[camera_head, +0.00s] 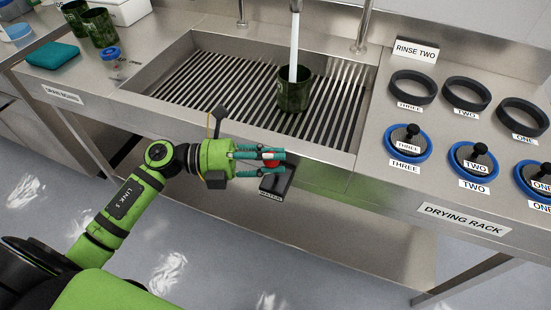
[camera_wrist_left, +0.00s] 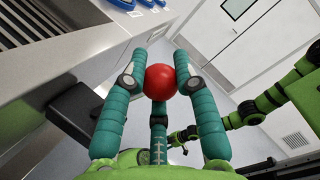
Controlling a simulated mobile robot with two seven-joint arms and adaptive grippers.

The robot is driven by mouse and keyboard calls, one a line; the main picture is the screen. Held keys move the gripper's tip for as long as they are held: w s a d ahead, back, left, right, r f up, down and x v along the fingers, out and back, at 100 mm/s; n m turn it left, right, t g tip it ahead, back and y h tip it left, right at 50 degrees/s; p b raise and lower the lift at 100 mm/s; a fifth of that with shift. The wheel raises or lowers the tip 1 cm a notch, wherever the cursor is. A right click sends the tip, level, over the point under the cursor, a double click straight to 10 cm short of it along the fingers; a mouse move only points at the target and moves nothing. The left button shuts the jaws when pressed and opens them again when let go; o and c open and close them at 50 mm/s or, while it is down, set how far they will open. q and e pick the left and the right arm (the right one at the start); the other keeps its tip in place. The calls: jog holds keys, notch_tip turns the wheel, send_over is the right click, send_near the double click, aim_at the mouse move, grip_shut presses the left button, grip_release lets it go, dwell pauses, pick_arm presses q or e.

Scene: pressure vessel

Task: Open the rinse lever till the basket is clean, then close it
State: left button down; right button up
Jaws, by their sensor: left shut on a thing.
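My left gripper (camera_head: 272,157) is shut on the red ball knob of the rinse lever, in front of the sink's front edge. In the left wrist view the red knob (camera_wrist_left: 160,82) sits between the teal fingers. A dark green mottled basket (camera_head: 294,92) stands upright on the slatted sink floor. A white stream (camera_head: 294,45) runs from above into it. Its inside is hidden. My right arm (camera_wrist_left: 245,113) shows in the left wrist view, its gripper small and unclear.
The drying rack (camera_head: 466,222) at right holds black rings and blue-rimmed lids with black knobs, labelled one to three. A "RINSE TWO" sign (camera_head: 416,49) stands behind.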

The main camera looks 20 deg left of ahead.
pick_arm(q)
jog(key=shift+s+f+m+h+b, duration=0.3)
jog(key=shift+s+f+m+b, duration=0.15)
jog(key=shift+s+m+b, duration=0.45)
jog(key=shift+w, duration=0.15)
jog(key=c, duration=0.9)
grip_release()
jog(key=shift+r, duration=0.1)
jog(key=v, duration=1.2)
